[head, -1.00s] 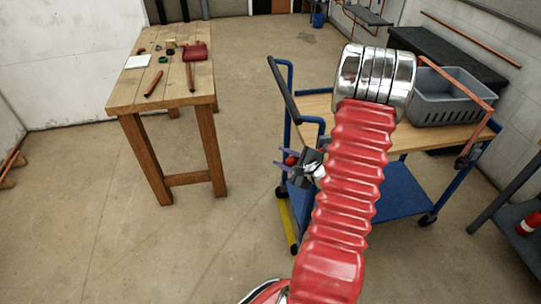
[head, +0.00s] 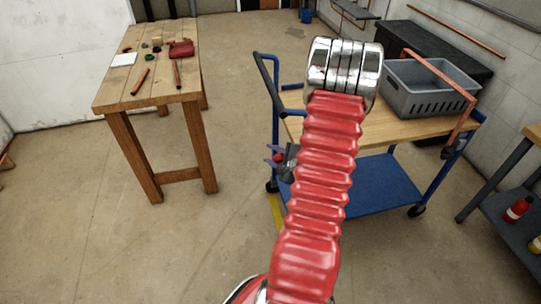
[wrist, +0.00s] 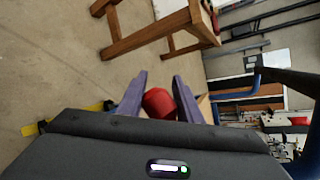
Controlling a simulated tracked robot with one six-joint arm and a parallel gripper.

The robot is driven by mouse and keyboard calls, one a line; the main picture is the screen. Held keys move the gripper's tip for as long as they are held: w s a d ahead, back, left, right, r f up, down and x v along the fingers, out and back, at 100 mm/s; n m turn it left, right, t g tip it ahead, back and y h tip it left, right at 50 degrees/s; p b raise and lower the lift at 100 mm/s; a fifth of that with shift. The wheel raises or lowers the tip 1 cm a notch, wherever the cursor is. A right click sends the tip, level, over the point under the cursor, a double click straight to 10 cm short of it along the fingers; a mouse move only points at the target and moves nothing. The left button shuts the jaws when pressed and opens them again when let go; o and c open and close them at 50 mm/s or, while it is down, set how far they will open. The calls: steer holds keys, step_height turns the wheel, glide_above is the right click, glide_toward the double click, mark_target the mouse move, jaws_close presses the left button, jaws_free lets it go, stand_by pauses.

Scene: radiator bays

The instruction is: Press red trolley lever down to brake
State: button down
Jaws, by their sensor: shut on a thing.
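The blue trolley (head: 372,187) stands right of centre in the head view, with a wooden top and a dark push handle (head: 268,82). The red lever end (wrist: 158,103) shows in the wrist view between the two purple fingers of my gripper (wrist: 160,84). In the head view my gripper (head: 277,154) is at the trolley's near left side, low beside its post, with a bit of red at the fingers. My gripper is shut on the red lever end. The rest of the lever is hidden, and I cannot tell its angle.
A grey crate (head: 420,104) sits on the trolley top, with a copper pipe (head: 444,72) across it. A wooden table (head: 138,95) with small parts stands left. A dark shelf (head: 505,212) with a red bottle (head: 518,209) is at the right. Floor between table and trolley is clear.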

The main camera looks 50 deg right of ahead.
steer(key=shift+s+d+f, duration=0.2)
steer(key=shift+s+d, duration=0.05)
steer(key=shift+d, duration=0.05)
steer(key=c, duration=1.4)
jaws_free()
steer(key=shift+c, duration=0.2)
steer(key=shift+o, duration=0.9)
steer(key=shift+a, duration=0.1)
steer(key=shift+w, duration=0.1)
steer(key=v, duration=1.3)
steer(key=shift+s+a+r, duration=0.15)
steer(key=shift+s, duration=0.15)
